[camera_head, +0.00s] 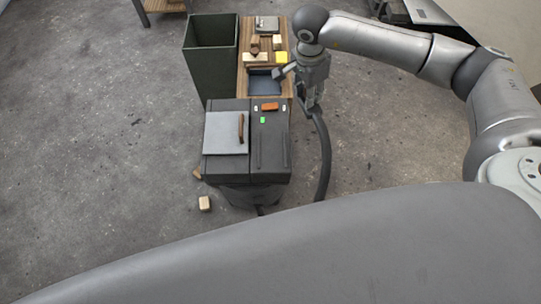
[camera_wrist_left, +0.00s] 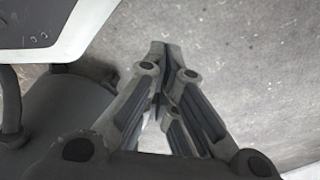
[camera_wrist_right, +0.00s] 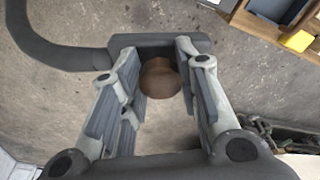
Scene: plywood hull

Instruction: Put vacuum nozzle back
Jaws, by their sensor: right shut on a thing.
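My right gripper (camera_head: 311,98) is shut on the vacuum nozzle and holds it in the air to the right of the bench. In the right wrist view, the dark nozzle (camera_wrist_right: 158,40) lies across the fingertips, with a round brown part (camera_wrist_right: 160,78) between the fingers. Its dark hose (camera_head: 326,160) hangs down beside the vacuum (camera_head: 270,165), a dark box with a grey lid, a brown handle and orange and green buttons. The nozzle is mostly hidden by the gripper in the head view. My left gripper (camera_wrist_left: 160,55) shows only in its wrist view, fingertips together and empty.
Behind the vacuum stands a wooden bench (camera_head: 243,75) with a blue-grey tray (camera_head: 264,85), a yellow block (camera_head: 281,57) and several wooden blocks. A tall green bin (camera_head: 208,70) stands to its left. A wooden block (camera_head: 204,203) lies on the floor. The floor at left is clear.

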